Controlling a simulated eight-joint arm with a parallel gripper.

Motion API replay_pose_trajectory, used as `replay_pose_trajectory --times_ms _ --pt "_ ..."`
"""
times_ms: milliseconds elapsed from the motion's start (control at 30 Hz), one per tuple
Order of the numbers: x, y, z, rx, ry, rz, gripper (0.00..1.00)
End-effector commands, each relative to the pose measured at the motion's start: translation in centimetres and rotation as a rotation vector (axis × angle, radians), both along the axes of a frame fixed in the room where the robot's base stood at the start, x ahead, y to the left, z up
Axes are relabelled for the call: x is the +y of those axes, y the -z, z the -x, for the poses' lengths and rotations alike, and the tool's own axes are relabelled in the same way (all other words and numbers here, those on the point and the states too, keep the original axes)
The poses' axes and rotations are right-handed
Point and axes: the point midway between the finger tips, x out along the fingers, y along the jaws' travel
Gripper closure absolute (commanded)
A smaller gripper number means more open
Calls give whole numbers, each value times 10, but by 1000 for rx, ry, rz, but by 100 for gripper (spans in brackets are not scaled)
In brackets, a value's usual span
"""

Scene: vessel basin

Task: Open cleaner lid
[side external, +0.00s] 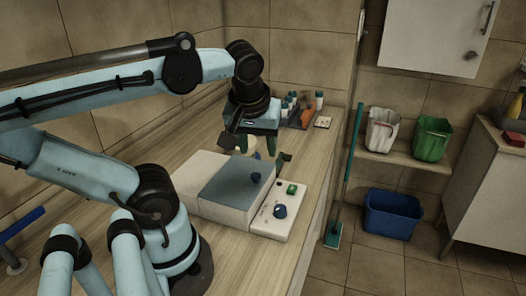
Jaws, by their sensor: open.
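The cleaner is a low white box (199,178) on the wooden counter. Its grey lid (232,188) looks closed and flat over the top. A white control strip (262,227) at the right of the box carries a green button (292,189) and a dark blue knob (281,211). My gripper (254,149) is open, pointing down beyond the far edge of the lid. It appears empty and apart from the lid. The arm hides part of the counter behind it.
A tray with bottles and an orange item (308,118) stands at the back of the counter. A small dark part (285,157) rises by the cleaner's far right corner. A blue-handled thing (22,224) is at far left.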

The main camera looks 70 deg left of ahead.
Motion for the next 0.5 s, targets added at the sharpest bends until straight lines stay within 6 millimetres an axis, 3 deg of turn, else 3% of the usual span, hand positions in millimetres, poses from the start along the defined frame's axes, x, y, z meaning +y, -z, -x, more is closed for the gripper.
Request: replay_pose_trajectory --times_ms 233,500 --pt "9 -1 9 6 -111 -7 48" --pt "19 28 2 7 -108 -5 48"
